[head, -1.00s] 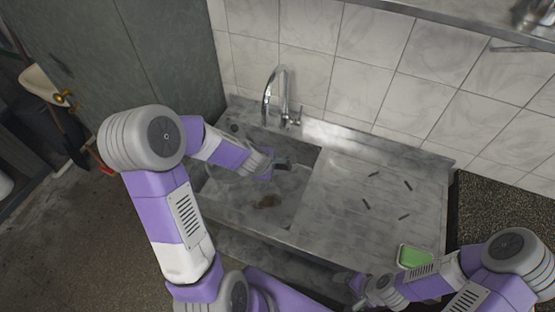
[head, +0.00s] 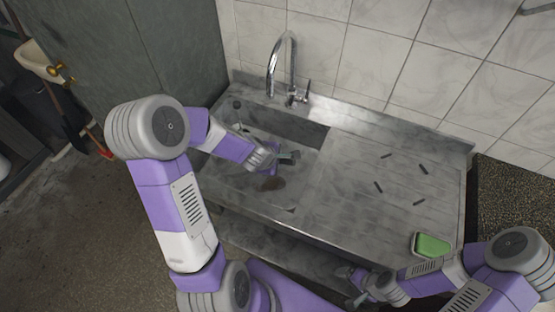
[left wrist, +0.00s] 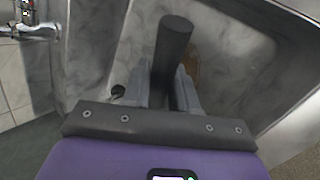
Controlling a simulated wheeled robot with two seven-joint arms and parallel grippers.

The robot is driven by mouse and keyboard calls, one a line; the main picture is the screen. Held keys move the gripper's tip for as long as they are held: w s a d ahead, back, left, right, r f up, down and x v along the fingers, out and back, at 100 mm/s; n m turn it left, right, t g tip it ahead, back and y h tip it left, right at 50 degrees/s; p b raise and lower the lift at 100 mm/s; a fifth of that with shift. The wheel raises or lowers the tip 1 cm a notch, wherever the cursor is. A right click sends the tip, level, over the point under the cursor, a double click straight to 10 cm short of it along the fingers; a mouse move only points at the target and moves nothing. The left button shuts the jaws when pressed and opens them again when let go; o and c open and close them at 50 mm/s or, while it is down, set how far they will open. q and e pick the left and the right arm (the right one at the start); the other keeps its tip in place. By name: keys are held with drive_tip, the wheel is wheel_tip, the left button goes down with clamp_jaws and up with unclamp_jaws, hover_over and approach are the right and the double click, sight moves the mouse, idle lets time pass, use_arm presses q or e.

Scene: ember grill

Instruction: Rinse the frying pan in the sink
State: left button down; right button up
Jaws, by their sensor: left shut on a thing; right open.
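My left gripper (head: 276,159) is inside the sink (head: 308,133), below and in front of the tap (head: 288,65). It is shut on a dark, round-ended handle (left wrist: 174,45), which stands up between the fingers in the left wrist view. I take it for the frying pan's handle; I cannot make out the pan's body. A brown patch (head: 272,184) shows just in front of this gripper; I cannot tell what it is. My right gripper (head: 357,286) is open and empty, low in front of the counter's front edge.
The grey drainboard (head: 390,160) right of the sink holds several small dark strips. A green sponge in a pale holder (head: 432,245) sits at its front right corner, close to my right arm. A tiled wall (head: 365,45) stands behind, and a green cabinet (head: 130,60) stands left.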

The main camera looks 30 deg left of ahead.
use_arm(q)
wheel_tip(320, 180, down, 14)
drive_tip(key=b, duration=1.2)
drive_tip(key=shift+r, duration=0.2)
idle(0.6)
wheel_tip(320, 180, up, 22)
drive_tip(key=p, duration=2)
drive_tip(key=shift+r+p, duration=0.15)
drive_tip(key=shift+p, duration=0.25)
idle(1.7)
